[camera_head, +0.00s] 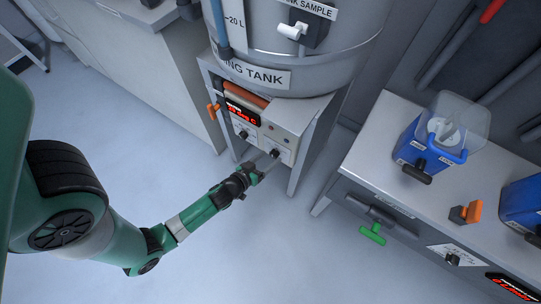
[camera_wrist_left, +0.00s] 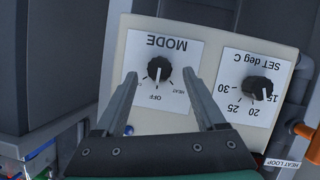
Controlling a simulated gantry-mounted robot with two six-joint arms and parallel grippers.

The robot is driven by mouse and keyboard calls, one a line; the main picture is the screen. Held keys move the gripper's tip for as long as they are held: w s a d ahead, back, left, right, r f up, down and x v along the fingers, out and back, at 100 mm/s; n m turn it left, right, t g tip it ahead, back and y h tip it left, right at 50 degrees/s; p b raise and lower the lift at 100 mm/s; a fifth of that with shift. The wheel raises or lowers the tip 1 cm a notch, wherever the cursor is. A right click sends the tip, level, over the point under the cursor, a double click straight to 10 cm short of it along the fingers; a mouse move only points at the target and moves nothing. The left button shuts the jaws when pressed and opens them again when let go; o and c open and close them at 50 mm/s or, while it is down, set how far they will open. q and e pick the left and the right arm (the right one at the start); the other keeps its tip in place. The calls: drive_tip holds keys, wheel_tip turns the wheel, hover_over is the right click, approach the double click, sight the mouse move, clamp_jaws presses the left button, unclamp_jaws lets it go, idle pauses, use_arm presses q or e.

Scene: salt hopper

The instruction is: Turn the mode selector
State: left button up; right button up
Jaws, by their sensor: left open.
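The mode selector is a black ribbed knob (camera_wrist_left: 158,70) on a white plate marked MODE, seen upside down in the left wrist view. Its white mark seems to point towards OFF; HEAT is to one side. In the head view the mode knob (camera_head: 275,153) is at the lower right of the control box under the tank. My left gripper (camera_head: 265,167) is open and empty in front of it. In the left wrist view the fingers (camera_wrist_left: 161,76) appear on either side of the knob. I cannot tell how much depth separates them. My right gripper is not in view.
A second knob (camera_wrist_left: 258,88), marked SET deg C, is beside the mode plate. An orange-handled valve (camera_head: 214,110) is left of the control box. A bench (camera_head: 375,140) with a blue container (camera_head: 412,152) is at right. The floor around my left arm is clear.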

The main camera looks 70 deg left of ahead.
use_arm(q)
drive_tip(key=shift+x, duration=1.15)
drive_tip(key=shift+r, duration=0.1)
clamp_jaws()
drive_tip(key=shift+d+m+b, duration=0.1)
drive_tip(key=shift+m+b, duration=0.2)
drive_tip(key=shift+w+d+m+g+y+b, duration=0.15)
drive_tip(key=shift+m+g+y+b, duration=0.15)
drive_tip(key=shift+m+y, duration=0.25)
drive_tip(key=shift+m+g+y, duration=0.5)
drive_tip(key=shift+m+y, duration=0.15)
drive_tip(key=shift+m, duration=0.6)
drive_tip(key=shift+w+d+m+g+y, duration=0.1)
drive_tip(key=shift+m+g+y, duration=0.3)
drive_tip(key=shift+m+y, duration=0.65)
drive_tip(key=shift+m+h, duration=0.25)
drive_tip(key=shift+m, duration=0.1)
